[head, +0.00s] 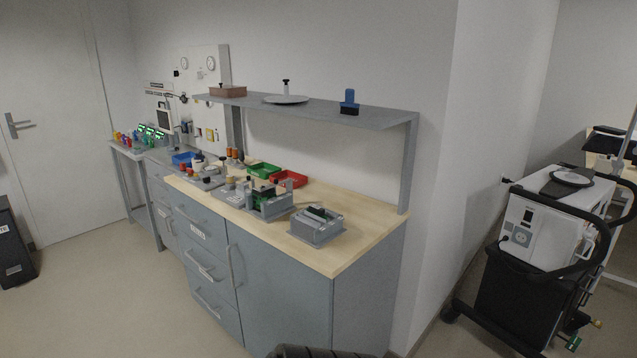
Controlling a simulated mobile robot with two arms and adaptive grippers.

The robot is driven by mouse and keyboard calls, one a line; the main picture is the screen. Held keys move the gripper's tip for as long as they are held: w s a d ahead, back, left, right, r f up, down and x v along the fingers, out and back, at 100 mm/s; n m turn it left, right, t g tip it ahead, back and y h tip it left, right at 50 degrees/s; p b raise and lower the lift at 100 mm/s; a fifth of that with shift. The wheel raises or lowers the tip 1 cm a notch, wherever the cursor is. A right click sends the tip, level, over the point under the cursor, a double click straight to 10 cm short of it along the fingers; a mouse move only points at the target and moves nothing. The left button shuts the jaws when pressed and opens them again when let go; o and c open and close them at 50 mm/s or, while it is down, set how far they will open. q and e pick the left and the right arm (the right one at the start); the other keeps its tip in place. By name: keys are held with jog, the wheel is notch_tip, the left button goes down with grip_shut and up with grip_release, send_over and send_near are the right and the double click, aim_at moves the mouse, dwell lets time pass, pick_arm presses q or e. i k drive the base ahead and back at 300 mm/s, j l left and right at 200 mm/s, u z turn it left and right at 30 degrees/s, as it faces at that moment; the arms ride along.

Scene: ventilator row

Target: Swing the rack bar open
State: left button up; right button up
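I cannot make out for certain which part is the rack bar. On the wooden worktop (345,252), a grey fixture (272,207) holds a green part with a dark piece across its top. A second grey fixture (316,230) with a dark block on top stands nearer the right front edge. On the far-left side table (128,153) stands a row of small units with lit green displays (150,131) and coloured parts. Neither gripper shows clearly. A dark ribbed shape, likely part of me, cuts into the bottom edge.
A grey shelf (385,118) overhangs the worktop's back. Red (288,179) and green (263,170) trays sit beneath it. Grey drawers (200,262) face the open floor (110,290). A wheeled machine (535,232) stands right, past the wall corner. A dark box (12,250) stands left.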

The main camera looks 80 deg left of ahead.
aim_at(276, 182)
jog(key=u, duration=3)
